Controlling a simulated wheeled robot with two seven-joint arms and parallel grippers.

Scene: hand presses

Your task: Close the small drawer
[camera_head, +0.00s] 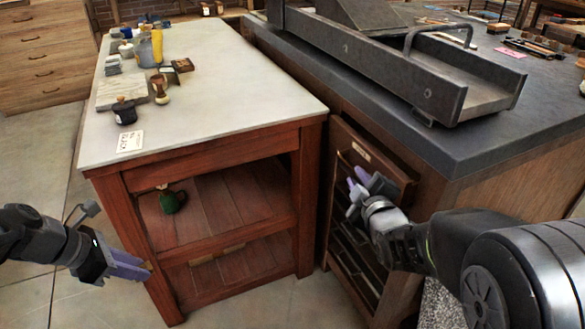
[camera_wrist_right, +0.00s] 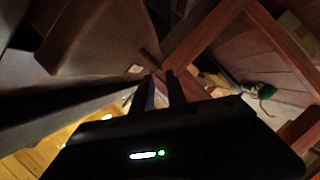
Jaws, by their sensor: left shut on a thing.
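The small drawer (camera_head: 385,165) is at the top of the dark counter's end, its wooden front carrying a pale label and standing out from the cabinet. A wooden front with a pale tag fills the upper left of the right wrist view (camera_wrist_right: 95,40). My right gripper (camera_head: 354,182) is just in front of and below this front, its purple fingers slightly apart; whether they touch it is unclear. The fingers also show in the right wrist view (camera_wrist_right: 162,85). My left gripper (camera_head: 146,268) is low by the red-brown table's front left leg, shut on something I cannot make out.
The red-brown table (camera_head: 225,105) stands close left of the dark counter (camera_head: 480,140), with a narrow gap between. A metal press (camera_head: 420,75) sits on the counter. The floor (camera_head: 40,160) at left is clear.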

